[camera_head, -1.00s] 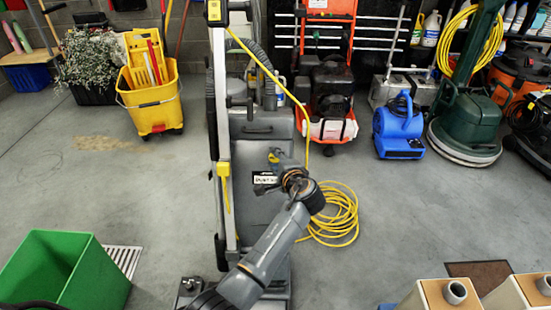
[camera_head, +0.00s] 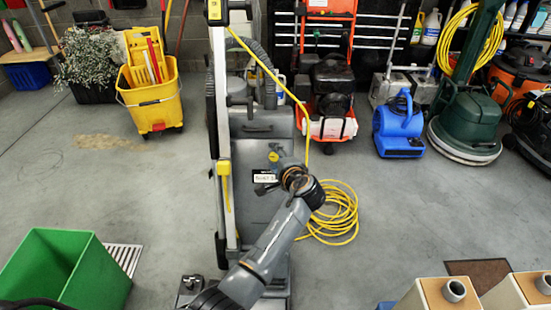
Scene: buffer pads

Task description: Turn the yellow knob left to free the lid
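The yellow knob (camera_head: 273,156) is small and sits on the upper front of a grey floor machine (camera_head: 262,207). The machine's grey lid or tank panel (camera_head: 259,131) is above it, and it looks closed. A white label (camera_head: 264,178) is just below the knob. My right gripper is not in view.
A coiled yellow cord (camera_head: 333,215) lies right of the machine, and its upright handle (camera_head: 226,120) stands at the left. A green bin (camera_head: 66,270) is at the lower left. A yellow mop bucket (camera_head: 152,100) and a blue blower (camera_head: 398,125) stand farther back. Open floor lies on both sides.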

